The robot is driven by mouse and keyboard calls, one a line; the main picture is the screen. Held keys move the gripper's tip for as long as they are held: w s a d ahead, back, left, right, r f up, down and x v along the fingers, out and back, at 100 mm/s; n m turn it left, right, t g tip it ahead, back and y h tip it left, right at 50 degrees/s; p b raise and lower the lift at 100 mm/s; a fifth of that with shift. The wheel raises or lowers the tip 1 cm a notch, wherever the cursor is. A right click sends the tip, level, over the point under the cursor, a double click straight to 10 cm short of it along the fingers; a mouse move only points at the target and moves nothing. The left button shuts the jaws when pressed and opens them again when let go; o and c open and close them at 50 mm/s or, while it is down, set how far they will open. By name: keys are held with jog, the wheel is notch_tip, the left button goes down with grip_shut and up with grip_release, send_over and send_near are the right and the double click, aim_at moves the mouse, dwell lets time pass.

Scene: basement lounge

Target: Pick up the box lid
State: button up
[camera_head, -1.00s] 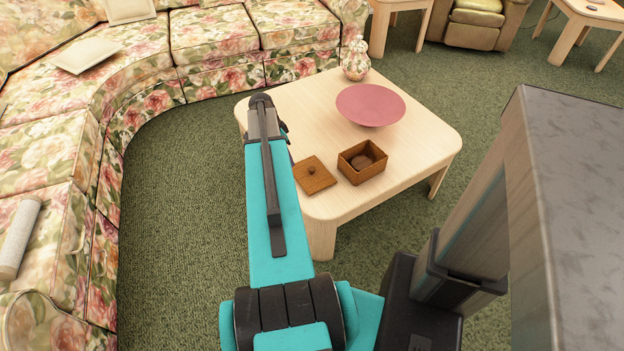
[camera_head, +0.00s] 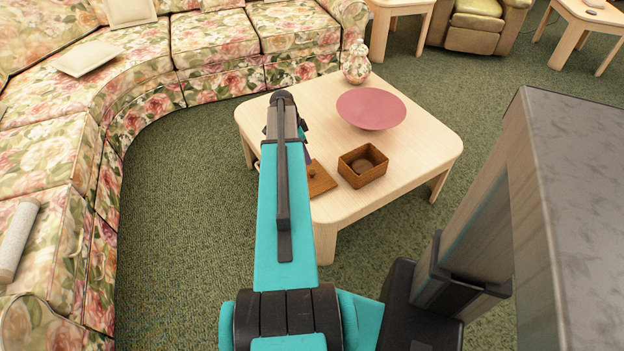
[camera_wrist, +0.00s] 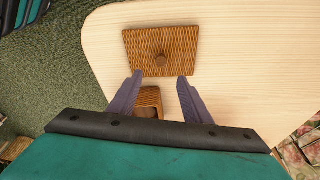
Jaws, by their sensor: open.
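The box lid (camera_wrist: 140,50) is a flat brown woven-look square with a round knob (camera_wrist: 160,60) in its middle. It lies flat on the pale wooden table, and in the head view the lid (camera_head: 320,182) is partly hidden behind my arm. My gripper (camera_wrist: 157,82) is open and empty in the wrist view. Its two fingertips show at the lid's near edge, on either side of the knob's line; their height above the lid is hard to tell. The open brown box (camera_head: 351,177) stands right of the lid with a dark round thing inside. It shows partly between my fingers in the wrist view.
The pale low table (camera_head: 395,171) also holds a wide pink bowl (camera_head: 371,108) and a patterned jar (camera_head: 356,65) at the back. A floral sofa (camera_head: 210,40) curves around the left and back. Green carpet lies between sofa and table.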

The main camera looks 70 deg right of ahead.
send_over(312, 172)
jog(key=w+a, duration=0.1)
jog(key=shift+w+f, duration=0.1)
jog(key=shift+f, duration=2.95)
jog(key=shift+x, duration=2.55)
jog(key=shift+w, duration=0.15)
jog(key=shift+c, duration=0.4)
grip_shut()
